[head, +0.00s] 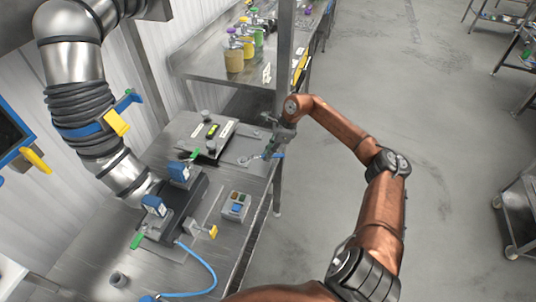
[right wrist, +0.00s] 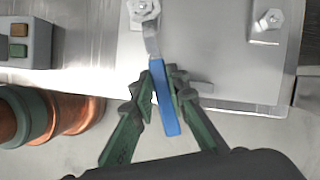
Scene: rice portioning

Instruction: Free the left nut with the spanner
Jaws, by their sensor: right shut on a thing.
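The spanner has a blue handle (right wrist: 165,100) and a grey metal shaft. My right gripper (right wrist: 163,82) is shut on the handle, with its dark green fingers on both sides. The spanner's head is at the left nut (right wrist: 142,9), near the top edge of the right wrist view. I cannot tell whether its jaws fit fully around the nut. The other nut (right wrist: 271,18) sits apart to the right on the same metal plate (right wrist: 215,60). In the head view my right gripper (head: 270,148) is over the bench, with the blue handle end (head: 279,156) beside it. My left gripper is not in view.
A grey control box (head: 235,205) with coloured buttons stands on the steel bench. A large silver duct with black bellows (head: 82,110) fills the left side. Bottles (head: 235,55) stand on the back table. An upright post (head: 285,50) is close to my right arm.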

